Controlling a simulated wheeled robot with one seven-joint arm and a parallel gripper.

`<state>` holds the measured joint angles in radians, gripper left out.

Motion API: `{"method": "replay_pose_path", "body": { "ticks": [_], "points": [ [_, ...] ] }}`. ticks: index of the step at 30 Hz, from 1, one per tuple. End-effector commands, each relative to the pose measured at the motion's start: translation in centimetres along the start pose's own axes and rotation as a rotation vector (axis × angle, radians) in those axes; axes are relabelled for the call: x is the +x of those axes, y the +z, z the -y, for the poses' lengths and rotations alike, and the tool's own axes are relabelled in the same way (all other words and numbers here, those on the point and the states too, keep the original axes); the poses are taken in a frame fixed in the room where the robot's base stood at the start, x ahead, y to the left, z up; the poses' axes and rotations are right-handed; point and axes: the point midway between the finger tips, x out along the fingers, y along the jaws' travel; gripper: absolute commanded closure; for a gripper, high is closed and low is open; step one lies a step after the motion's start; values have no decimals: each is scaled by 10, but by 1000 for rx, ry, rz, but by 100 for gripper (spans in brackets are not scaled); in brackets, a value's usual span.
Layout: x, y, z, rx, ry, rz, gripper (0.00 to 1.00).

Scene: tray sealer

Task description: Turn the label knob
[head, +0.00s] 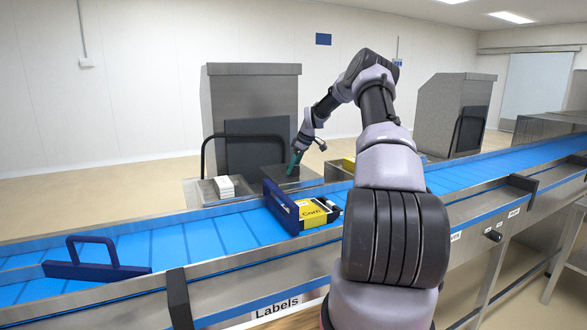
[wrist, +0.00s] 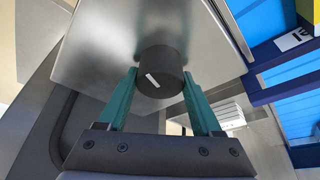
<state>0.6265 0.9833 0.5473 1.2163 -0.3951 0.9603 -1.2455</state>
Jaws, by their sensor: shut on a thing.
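The label knob (wrist: 168,62) is a dark round knob on a grey metal plate (wrist: 105,40) in the wrist view. A short white mark on its face sits slanted, left of the middle. My gripper (wrist: 160,76) has a green finger on each side of the knob and is shut on it. In the head view my gripper (head: 294,163) points down at the machine beyond the conveyor, and the knob cannot be made out there.
The blue conveyor (head: 205,237) runs across in front of the machine. On it are a blue-handled frame (head: 95,270) and a yellow box (head: 312,211) by another blue frame (head: 281,207). A white stack (head: 224,187) lies left of my gripper. Grey cabinets (head: 250,95) stand behind.

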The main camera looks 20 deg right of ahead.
Motion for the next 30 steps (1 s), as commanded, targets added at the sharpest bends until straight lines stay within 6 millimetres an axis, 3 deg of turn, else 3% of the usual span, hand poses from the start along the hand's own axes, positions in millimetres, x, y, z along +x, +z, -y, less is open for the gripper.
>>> {"method": "replay_pose_path", "body": {
  "ticks": [12,29,30],
  "points": [
    [0,0,-1,-189,-77,1,89],
    [0,1,-1,-223,-90,3,89],
    [0,1,-1,-223,-90,3,30]
  ]
}}
